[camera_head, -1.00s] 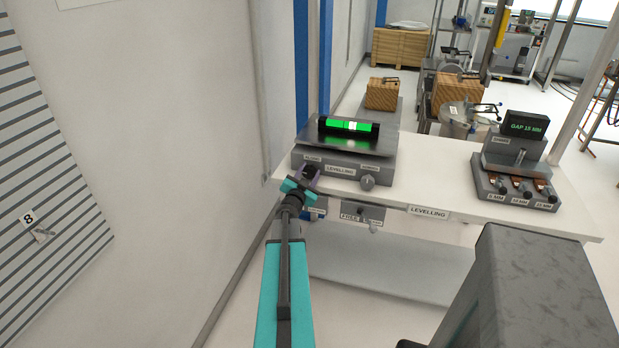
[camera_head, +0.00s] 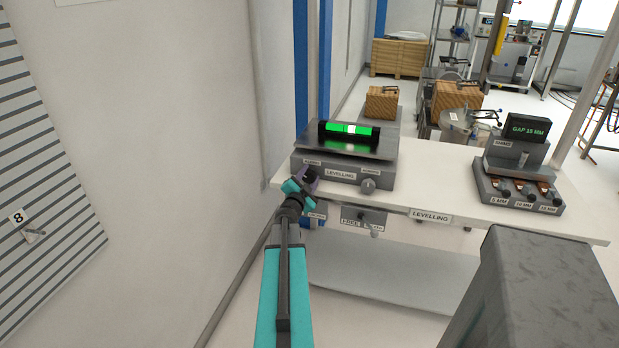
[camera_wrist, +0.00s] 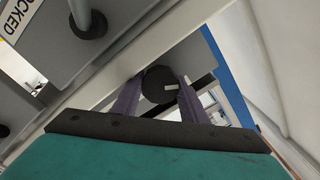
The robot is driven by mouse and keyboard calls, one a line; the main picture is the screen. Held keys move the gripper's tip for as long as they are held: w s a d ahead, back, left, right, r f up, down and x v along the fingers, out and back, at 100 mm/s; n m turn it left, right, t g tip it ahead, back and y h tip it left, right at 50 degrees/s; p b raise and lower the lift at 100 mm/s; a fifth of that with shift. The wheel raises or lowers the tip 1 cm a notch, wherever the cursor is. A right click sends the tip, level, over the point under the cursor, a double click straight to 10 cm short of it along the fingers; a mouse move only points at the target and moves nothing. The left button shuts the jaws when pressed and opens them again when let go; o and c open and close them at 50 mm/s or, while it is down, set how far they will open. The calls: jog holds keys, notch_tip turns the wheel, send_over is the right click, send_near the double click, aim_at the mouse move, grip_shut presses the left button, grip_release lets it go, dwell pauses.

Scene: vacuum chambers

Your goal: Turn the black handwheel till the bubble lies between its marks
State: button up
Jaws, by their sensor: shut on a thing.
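The black handwheel (camera_wrist: 158,86) shows in the wrist view between the two purple fingers of my gripper (camera_wrist: 152,100), with a pale line on its face. In the head view my gripper (camera_head: 306,180) is at the front left of the grey levelling unit (camera_head: 337,163), shut on the handwheel (camera_head: 311,176). The level vial (camera_head: 330,128) is a black-ended bar with a bright green tube on top of the unit. Its white bubble (camera_head: 350,129) is near the tube's middle. The marks are too small to tell exactly.
A grey knob (camera_head: 368,185) is at the unit's front right. The white table (camera_head: 430,190) carries a gap gauge (camera_head: 518,180) reading "GAP 15 MM" at right. Below the table edge hangs a small grey box (camera_head: 362,217). A white wall (camera_head: 180,120) is close on the left.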

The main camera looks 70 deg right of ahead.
aim_at(308, 179)
jog(key=o, duration=1)
jog(key=shift+f, duration=0.15)
jog(key=shift+o, duration=0.2)
jog(key=shift+a+f, duration=0.1)
jog(key=shift+f, duration=0.05)
jog(key=shift+a, duration=0.15)
jog(key=shift+s+a, duration=0.15)
jog(key=shift+a, duration=2.95)
jog(key=shift+a+r, duration=0.35)
jog(key=shift+a, duration=0.35)
